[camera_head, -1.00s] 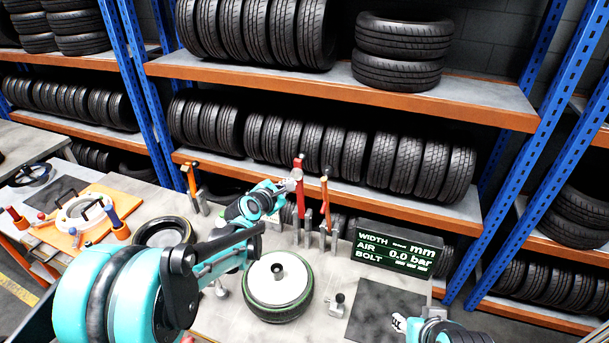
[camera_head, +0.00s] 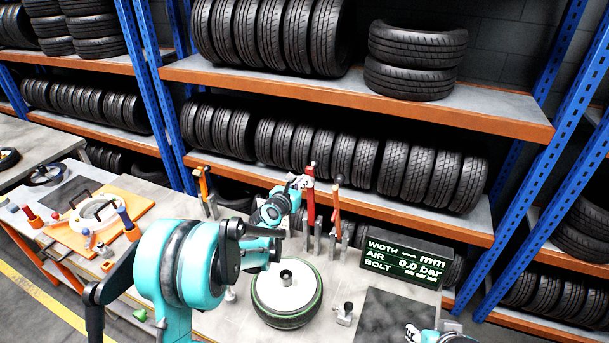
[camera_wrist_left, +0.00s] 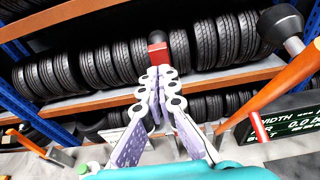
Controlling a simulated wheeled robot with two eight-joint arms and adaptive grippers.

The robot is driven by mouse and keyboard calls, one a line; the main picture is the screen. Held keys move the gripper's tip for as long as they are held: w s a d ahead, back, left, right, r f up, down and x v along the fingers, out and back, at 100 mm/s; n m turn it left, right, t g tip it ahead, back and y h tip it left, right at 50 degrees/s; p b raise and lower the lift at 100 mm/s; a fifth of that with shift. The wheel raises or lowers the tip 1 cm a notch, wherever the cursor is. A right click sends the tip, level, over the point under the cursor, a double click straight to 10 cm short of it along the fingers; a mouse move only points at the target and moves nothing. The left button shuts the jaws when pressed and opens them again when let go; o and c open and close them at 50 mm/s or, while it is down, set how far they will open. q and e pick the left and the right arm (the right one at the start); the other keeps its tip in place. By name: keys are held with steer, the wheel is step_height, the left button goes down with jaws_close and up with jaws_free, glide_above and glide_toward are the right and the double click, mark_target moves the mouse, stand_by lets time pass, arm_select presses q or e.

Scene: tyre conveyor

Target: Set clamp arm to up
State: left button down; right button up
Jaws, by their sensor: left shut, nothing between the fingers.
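Clamps with upright arms stand along the back of the bench: an orange one (camera_head: 204,187) at the left, a red one (camera_head: 311,205) in the middle and an orange one (camera_head: 335,207) with a dark knob to its right. I cannot tell which is meant. My left gripper (camera_head: 303,181) is shut and empty, its tips beside the top of the red arm; contact is unclear. In the left wrist view the shut fingers (camera_wrist_left: 155,75) point toward a red top (camera_wrist_left: 157,50), and an orange arm (camera_wrist_left: 278,88) slants at the right. My right gripper (camera_head: 410,332) is partly visible at the bottom.
A wheel (camera_head: 286,316) lies on the bench below the clamps. A display (camera_head: 404,262) stands to the right, behind a dark mat (camera_head: 390,316). A small metal fitting (camera_head: 345,313) sits between wheel and mat. Tyre shelves (camera_head: 350,92) rise behind the bench.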

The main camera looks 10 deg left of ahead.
mark_target(308, 170)
arm_select(q)
steer(key=shift+w+d+r, duration=0.15)
steer(key=shift+w+d, duration=0.05)
steer(key=shift+w, duration=0.8)
steer(key=w, duration=0.1)
steer(key=w+b, duration=0.2)
steer(key=w, duration=0.1)
steer(key=shift+d+r, duration=0.25)
steer(key=shift+d, duration=0.15)
steer(key=shift+w+r, duration=0.1)
steer(key=shift+w, duration=0.1)
steer(key=shift+s+r, duration=0.1)
